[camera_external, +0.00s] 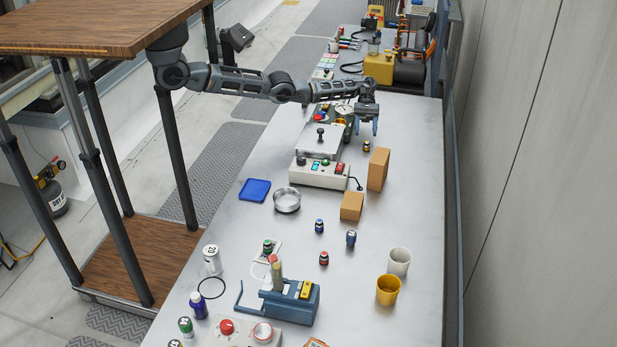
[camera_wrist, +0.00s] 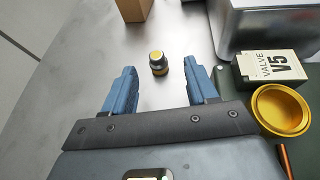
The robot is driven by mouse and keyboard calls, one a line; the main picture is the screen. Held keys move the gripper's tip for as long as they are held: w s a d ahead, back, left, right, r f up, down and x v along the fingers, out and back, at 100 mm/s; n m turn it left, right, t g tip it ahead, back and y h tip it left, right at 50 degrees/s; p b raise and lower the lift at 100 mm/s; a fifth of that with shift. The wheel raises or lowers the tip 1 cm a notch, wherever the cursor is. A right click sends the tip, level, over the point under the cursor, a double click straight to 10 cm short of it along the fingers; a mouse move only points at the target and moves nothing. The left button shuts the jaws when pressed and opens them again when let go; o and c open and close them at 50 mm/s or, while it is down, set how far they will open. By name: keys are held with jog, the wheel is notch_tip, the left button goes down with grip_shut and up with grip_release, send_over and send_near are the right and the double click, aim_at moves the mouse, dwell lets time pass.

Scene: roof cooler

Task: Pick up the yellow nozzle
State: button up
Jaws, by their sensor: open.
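The yellow nozzle (camera_external: 366,146) is a small upright piece with a dark lower part, standing on the grey table near the cardboard boxes. My gripper (camera_external: 367,128) is above the table, just behind the nozzle in the external view. In the wrist view my gripper (camera_wrist: 161,80) has its two blue fingers wide apart with nothing between them. The nozzle is apart from both fingers.
A tall cardboard box (camera_external: 378,169) and a smaller box (camera_external: 351,207) stand near the nozzle. A white device (camera_external: 320,175) with coloured buttons is to its left. The wrist view shows a VALVE V5 box (camera_wrist: 270,66) and a yellow bowl (camera_wrist: 281,109) at right.

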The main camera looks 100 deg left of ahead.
aim_at(367, 142)
jog(key=shift+w+p+x, duration=0.15)
jog(key=shift+p+x, duration=0.15)
jog(key=shift+x, duration=1.3)
jog(key=shift+w+p+x, duration=0.1)
jog(key=shift+p+x, duration=0.2)
jog(key=shift+x, duration=1.3)
jog(key=shift+c, duration=0.3)
grip_shut()
